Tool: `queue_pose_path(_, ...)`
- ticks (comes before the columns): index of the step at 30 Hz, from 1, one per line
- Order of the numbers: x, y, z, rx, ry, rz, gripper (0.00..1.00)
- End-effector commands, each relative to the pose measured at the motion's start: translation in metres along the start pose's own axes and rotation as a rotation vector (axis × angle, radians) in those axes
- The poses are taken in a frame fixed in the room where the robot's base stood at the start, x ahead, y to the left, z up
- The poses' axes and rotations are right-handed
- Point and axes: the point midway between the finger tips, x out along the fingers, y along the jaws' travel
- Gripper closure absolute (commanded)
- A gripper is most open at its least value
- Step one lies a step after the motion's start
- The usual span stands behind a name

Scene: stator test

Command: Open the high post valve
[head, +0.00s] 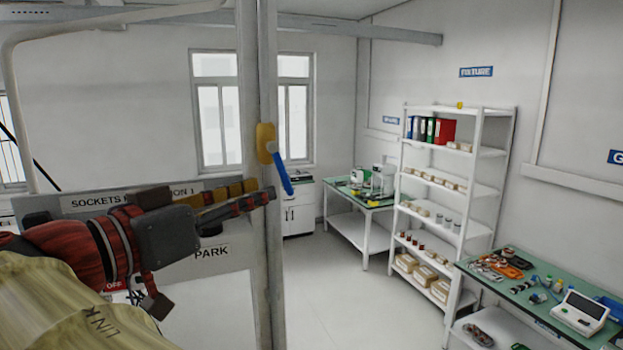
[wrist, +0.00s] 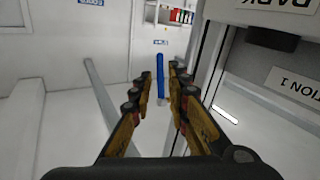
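The valve on the white post has a yellow body (head: 265,142) and a blue lever (head: 281,174) that slants down to the right. My gripper (head: 268,195) is just below the yellow body, with its fingertips left of the lever's lower end. In the wrist view my gripper (wrist: 154,82) is open, its fingers apart. The blue lever (wrist: 160,78) shows upright in the gap between the fingertips, closer to the right finger. I cannot tell whether it is inside the grasp or just beyond, and no contact is clear. The yellow body is not clear there.
The white post (head: 269,270) stands beside a panel (head: 210,305) marked PARK, close behind my gripper. A white shelf unit (head: 478,190), a green-topped bench (head: 480,262) and another table (head: 345,195) stand to the right. The floor between (head: 340,300) is clear.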

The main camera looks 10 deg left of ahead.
Motion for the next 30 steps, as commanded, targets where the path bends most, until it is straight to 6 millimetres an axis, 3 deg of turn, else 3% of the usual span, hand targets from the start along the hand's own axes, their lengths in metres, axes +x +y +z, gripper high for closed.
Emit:
queue_pose_path(4, 0.007, 0.0, -0.005, 0.01, 0.014, 0.0, 0.83)
queue_pose_path(12, 0.05, 0.002, -0.006, 0.008, 0.011, 0.003, 0.83)
queue_pose_path(18, 0.07, 0.0, -0.005, 0.009, 0.011, 0.0, 0.83)
queue_pose_path(30, 0.075, 0.0, -0.004, 0.008, 0.01, -0.001, 0.85)
